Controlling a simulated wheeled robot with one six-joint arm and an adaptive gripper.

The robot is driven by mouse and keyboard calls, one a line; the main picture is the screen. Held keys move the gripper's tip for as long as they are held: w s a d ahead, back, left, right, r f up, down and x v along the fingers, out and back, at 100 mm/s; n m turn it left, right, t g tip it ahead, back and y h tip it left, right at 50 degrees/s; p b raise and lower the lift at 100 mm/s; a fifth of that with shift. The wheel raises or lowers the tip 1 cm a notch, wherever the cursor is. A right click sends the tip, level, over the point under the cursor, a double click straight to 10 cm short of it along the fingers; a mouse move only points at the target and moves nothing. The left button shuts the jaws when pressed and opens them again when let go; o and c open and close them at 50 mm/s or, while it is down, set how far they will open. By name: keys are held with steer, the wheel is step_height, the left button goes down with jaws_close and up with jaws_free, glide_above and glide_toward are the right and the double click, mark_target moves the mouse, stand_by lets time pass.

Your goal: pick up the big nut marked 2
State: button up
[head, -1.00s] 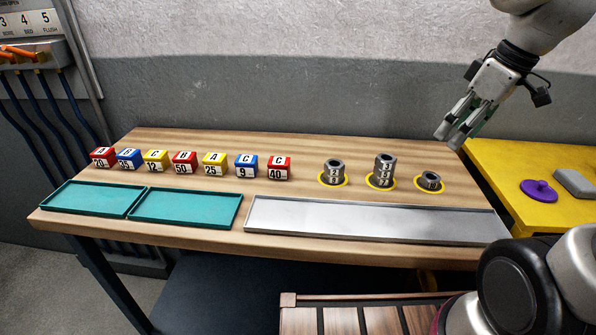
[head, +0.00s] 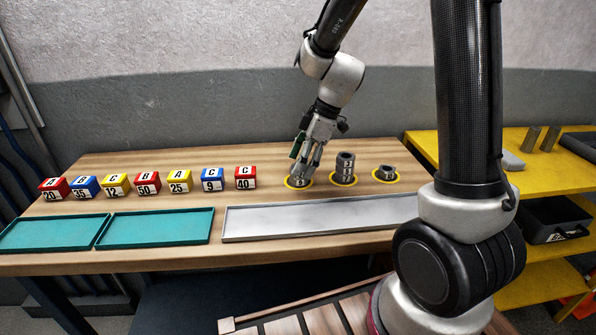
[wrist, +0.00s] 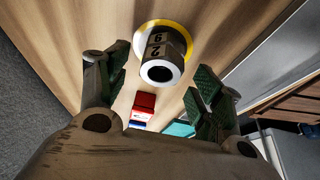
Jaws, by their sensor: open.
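The nut marked 2 (wrist: 165,53) is the top one of a grey stack in a yellow ring, seen from above in the wrist view. A lower nut (wrist: 155,38) of that stack shows a mark like 6 or 9. My gripper (wrist: 158,85) is open, with one green-padded finger to each side of the stack's top and gaps between. In the head view my gripper (head: 306,170) comes down over the left stack (head: 301,182) and hides most of it. I cannot tell there how deep the fingers reach.
A taller nut stack (head: 345,166) stands close to the right, with a single nut (head: 386,173) beyond it. Marked blocks (head: 147,183) line the left. A metal tray (head: 300,222) and teal trays (head: 155,230) lie along the front. A yellow table (head: 455,150) is on the right.

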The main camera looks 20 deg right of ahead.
steer(key=shift+a+f, duration=0.15)
steer(key=shift+f, duration=0.3)
steer(key=shift+c, duration=0.5)
